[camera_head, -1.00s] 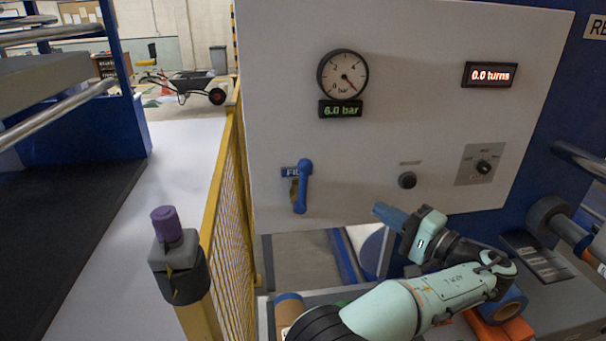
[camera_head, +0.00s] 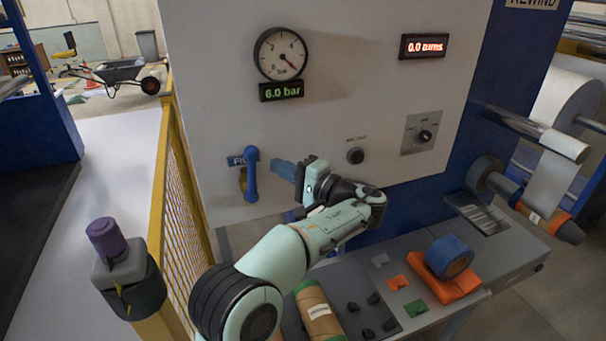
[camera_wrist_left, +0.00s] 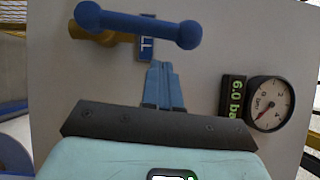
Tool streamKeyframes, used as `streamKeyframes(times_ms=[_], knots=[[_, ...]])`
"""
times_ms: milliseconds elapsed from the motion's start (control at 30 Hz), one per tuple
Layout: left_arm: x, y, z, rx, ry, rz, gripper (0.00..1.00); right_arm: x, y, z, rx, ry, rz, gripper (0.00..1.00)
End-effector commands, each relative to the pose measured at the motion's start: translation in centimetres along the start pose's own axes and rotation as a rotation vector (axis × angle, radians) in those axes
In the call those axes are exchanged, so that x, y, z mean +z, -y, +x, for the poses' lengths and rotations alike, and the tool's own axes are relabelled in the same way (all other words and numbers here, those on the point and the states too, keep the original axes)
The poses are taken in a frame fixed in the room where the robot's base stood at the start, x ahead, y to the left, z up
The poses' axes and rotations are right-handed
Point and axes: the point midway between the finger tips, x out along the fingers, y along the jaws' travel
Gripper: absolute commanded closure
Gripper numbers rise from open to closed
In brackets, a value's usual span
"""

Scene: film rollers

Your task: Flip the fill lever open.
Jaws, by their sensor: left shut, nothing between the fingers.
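The blue fill lever (camera_head: 251,175) hangs down from its pivot on the white panel, beside a small blue label (camera_head: 237,161) that it partly covers. In the left wrist view the lever (camera_wrist_left: 140,25) lies across the top, with a brass fitting (camera_wrist_left: 100,36) behind it. My left gripper (camera_head: 274,168) is shut and empty, with its blue fingers just right of the lever and pointing at it. In the left wrist view the shut fingertips (camera_wrist_left: 160,66) are a little below the lever, with a visible gap. My right gripper is not in view.
A gauge (camera_head: 280,54) with a 6.0 bar display (camera_head: 282,91) is above the lever. A black button (camera_head: 355,156) and a rotary switch (camera_head: 425,135) are to the right. A yellow fence (camera_head: 185,200) stands left. A bench below holds a blue roll (camera_head: 449,256) and a cardboard core (camera_head: 318,312).

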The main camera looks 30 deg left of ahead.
Motion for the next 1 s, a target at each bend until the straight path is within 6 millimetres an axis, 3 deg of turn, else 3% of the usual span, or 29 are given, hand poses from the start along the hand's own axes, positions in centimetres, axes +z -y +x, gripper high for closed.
streamKeyframes(times_ms=[200,600,800,1000], knots=[[1.6,-0.3,1.5,0.001,0.000,0.002,1.00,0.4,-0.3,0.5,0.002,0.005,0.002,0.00],[1.8,-0.3,1.7,0.002,-0.001,0.000,1.00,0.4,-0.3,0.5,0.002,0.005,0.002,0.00],[3.3,-0.2,2.8,0.064,0.001,-0.091,1.00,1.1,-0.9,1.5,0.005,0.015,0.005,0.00],[3.4,0.0,3.0,0.067,0.006,-0.098,1.00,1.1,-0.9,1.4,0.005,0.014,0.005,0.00]])
